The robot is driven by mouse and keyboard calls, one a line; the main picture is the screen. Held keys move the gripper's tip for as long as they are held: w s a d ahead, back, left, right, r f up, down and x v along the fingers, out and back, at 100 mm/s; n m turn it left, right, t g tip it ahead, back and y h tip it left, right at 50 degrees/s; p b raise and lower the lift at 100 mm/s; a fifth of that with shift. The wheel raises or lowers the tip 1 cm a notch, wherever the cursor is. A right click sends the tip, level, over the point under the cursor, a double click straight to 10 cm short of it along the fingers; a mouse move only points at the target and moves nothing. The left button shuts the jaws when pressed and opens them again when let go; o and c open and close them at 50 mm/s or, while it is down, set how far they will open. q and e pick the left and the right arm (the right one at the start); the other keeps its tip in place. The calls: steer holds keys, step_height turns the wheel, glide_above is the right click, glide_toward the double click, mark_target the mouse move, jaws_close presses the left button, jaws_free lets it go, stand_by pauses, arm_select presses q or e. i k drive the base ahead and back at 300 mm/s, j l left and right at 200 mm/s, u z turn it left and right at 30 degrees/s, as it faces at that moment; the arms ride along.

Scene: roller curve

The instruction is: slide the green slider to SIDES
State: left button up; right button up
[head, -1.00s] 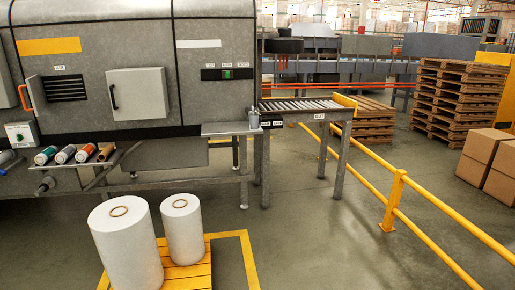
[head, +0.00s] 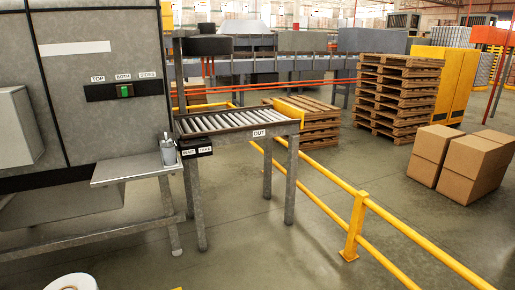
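The green slider (head: 125,91) sits on a black strip (head: 98,94) on the grey machine's front, in the left part of the head view. Three white labels stand above the strip: TOP (head: 98,79), BOTH (head: 123,77) and SIDES (head: 147,75), from left to right. The slider is below BOTH, the middle label. Neither of my grippers shows in the head view.
A metal shelf (head: 125,171) with a grey cup (head: 168,150) juts out below the strip. A roller conveyor (head: 235,120) marked OUT stands right of it. Yellow railing (head: 355,225) crosses the floor at the right; stacked pallets (head: 398,95) and cardboard boxes (head: 463,160) stand beyond.

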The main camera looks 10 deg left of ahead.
mark_target(124, 90)
steer(key=i+l+u, duration=0.2)
steer(key=i, duration=0.3)
steer(key=i+u, duration=0.15)
steer(key=i, duration=0.4)
